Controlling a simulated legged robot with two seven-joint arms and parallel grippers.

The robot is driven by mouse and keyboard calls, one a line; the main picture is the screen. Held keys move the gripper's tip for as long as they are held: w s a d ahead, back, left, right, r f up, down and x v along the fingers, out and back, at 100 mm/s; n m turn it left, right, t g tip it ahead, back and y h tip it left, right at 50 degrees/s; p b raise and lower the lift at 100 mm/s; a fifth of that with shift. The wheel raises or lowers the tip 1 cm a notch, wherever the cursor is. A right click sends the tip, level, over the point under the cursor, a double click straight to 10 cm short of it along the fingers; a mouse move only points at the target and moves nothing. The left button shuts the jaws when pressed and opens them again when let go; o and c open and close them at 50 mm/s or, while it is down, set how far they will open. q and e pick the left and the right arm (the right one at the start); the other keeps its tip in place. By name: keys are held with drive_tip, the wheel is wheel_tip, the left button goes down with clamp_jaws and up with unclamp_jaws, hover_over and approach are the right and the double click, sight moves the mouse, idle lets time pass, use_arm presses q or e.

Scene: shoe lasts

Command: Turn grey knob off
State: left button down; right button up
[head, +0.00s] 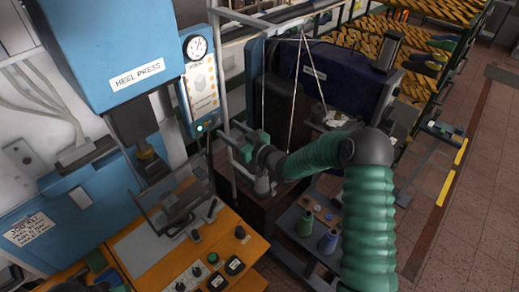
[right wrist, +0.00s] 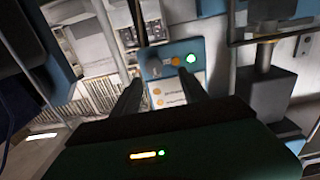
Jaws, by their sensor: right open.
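The knob's turn position is too small to read. In the head view the panel (head: 184,98) stands upright below a round gauge, with the green lamp (head: 200,127) at its bottom. My right gripper (head: 229,143) is open and empty, apart from the panel and to its right. Its two dark fingers (right wrist: 162,84) point toward the panel. Dark green parts (head: 100,268) at the lower left seem to be my left gripper; its jaws are unclear.
A blue heel press (head: 95,45) stands left of the panel. An orange desk (head: 165,265) with black knobs and a clear guard (head: 170,197) lies below. A metal post rises close to my right gripper. A shelf with spools (head: 305,224) stands right of the desk.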

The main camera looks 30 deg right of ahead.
use_arm(q)
drive_tip(key=shift+w+d+r+p, duration=0.15)
drive_tip(key=shift+d+r+p, duration=0.1)
drive_tip(key=shift+r+p, duration=0.25)
use_arm(e)
drive_tip(key=v, duration=1.3)
drive_tip(key=shift+d, duration=0.3)
drive_tip(key=shift+w+f, duration=0.1)
drive_tip(key=shift+f, duration=0.05)
use_arm(q)
drive_tip(key=shift+d+f, duration=0.1)
drive_tip(key=shift+d, duration=0.15)
use_arm(e)
drive_tip(key=shift+d, duration=0.25)
